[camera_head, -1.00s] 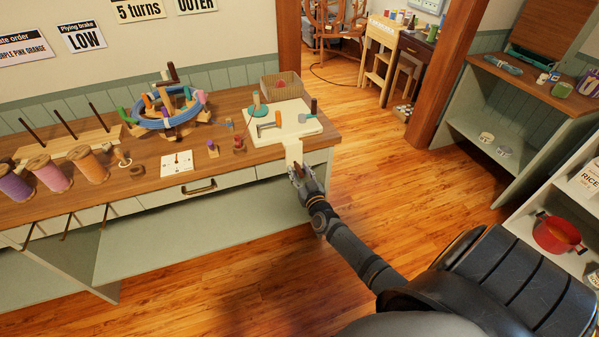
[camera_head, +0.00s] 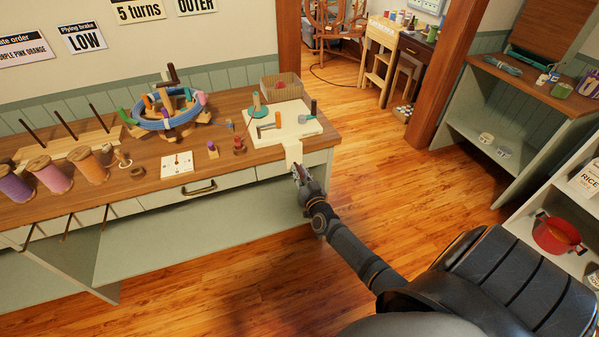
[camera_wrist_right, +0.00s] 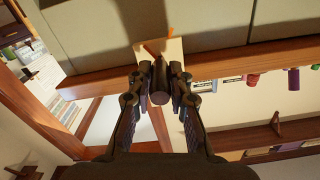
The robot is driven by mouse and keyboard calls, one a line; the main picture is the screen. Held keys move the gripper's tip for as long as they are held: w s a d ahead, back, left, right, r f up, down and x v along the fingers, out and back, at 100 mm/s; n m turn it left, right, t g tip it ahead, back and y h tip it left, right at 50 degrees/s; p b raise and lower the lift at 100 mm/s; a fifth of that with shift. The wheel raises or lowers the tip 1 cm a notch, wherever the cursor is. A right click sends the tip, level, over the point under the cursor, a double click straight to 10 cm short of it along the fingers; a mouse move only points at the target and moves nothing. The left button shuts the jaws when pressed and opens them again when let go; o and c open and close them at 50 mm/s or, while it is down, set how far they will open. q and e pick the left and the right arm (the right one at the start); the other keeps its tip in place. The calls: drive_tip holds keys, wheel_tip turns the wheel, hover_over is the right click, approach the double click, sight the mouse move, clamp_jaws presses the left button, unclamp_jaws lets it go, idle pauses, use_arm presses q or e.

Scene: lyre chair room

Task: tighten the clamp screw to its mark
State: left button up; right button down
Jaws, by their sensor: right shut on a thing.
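The pale wooden clamp (camera_head: 293,153) sits at the front edge of the workbench, near its right end. It also shows in the right wrist view (camera_wrist_right: 176,47), with an orange strip on it that may be the mark. My right gripper (camera_head: 299,171) is just below the clamp. In the right wrist view my right gripper (camera_wrist_right: 160,86) is shut on a dark, rounded piece (camera_wrist_right: 159,90), which looks like the clamp screw. The fingers hide much of it, and I cannot tell how its turn lines up with the strip. My left gripper is not in view.
The workbench (camera_head: 140,200) carries a pale board (camera_head: 297,133) with small tools, a blue ring winder (camera_head: 170,121), spools (camera_head: 50,174) and a white card (camera_head: 177,164). A drawer handle (camera_head: 199,187) juts from its front. The floor (camera_head: 400,190) right of the bench is clear.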

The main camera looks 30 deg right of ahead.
drive_tip(key=m, duration=0.5)
drive_tip(key=shift+f, duration=0.1)
drive_tip(key=m+b, duration=0.1)
drive_tip(key=m, duration=0.5)
drive_tip(key=shift+d+m, duration=0.1)
drive_tip(key=shift+m, duration=0.3)
idle(0.3)
drive_tip(key=c, duration=1.2)
unclamp_jaws()
drive_tip(key=shift+s, duration=0.15)
drive_tip(key=v, duration=1.1)
drive_tip(key=shift+s, duration=0.4)
drive_tip(key=shift+f, duration=0.15)
